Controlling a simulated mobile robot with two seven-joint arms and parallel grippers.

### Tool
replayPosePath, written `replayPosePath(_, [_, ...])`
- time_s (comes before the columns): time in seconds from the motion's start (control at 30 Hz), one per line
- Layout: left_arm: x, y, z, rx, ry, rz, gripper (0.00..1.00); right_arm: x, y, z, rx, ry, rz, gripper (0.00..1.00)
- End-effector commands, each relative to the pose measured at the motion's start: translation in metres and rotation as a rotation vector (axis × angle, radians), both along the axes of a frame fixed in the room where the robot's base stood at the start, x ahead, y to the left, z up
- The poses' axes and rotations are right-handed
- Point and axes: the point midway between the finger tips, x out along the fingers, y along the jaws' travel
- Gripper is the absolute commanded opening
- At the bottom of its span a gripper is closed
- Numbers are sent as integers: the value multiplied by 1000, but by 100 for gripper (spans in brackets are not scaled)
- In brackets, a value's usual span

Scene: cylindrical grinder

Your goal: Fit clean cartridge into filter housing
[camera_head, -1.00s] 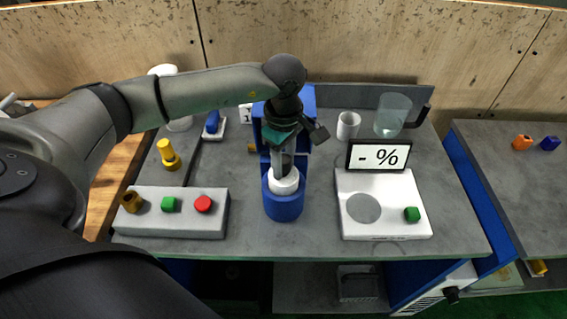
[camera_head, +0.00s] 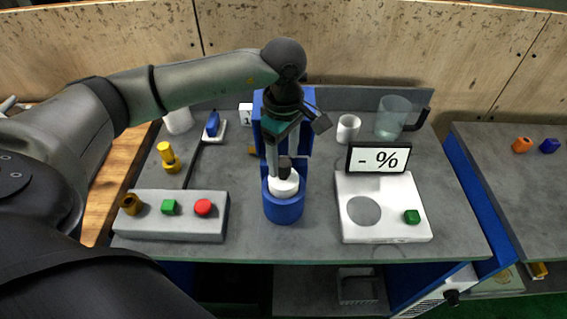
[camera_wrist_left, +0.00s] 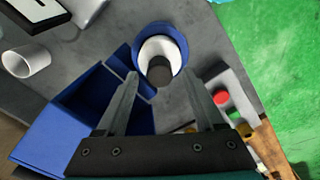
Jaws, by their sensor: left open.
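The clean cartridge, white with a dark knob on top (camera_head: 284,186), sits upright in the round blue filter housing (camera_head: 284,210) at the middle of the bench. It also shows in the left wrist view (camera_wrist_left: 160,50), inside the blue ring of the housing (camera_wrist_left: 182,44). My left gripper (camera_head: 282,168) is above the cartridge, pointing down. In the left wrist view its two fingers (camera_wrist_left: 165,95) are spread apart with nothing between them, and the knob lies ahead of the tips. How deep the cartridge sits is hard to tell. My right gripper is not in view.
A grey button box (camera_head: 185,228) stands left of the housing. A white cup (camera_head: 348,128) and a clear jug (camera_head: 392,116) are behind. The front bench strip is clear.

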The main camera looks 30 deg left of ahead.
Motion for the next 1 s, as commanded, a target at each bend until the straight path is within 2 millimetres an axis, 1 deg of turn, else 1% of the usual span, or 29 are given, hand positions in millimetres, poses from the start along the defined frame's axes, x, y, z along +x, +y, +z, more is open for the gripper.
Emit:
replayPosePath(0.03, [2,0,14,-2,-7,-1,70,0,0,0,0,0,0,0])
replayPosePath(0.2, [1,0,51,-1,-6,0,70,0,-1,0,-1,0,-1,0])
replayPosePath(0.3, [1,0,68,-1,-4,0,70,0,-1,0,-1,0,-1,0])
replayPosePath(0.4, [1,0,80,-1,-2,0,70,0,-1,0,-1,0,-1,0])
replayPosePath(0.5, [0,0,87,-1,-2,0,70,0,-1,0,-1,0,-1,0])
replayPosePath(0.6, [0,0,90,-1,-1,0,70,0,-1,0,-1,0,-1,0])
replayPosePath(1.0, [0,0,89,-1,0,0,70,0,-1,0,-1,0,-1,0])
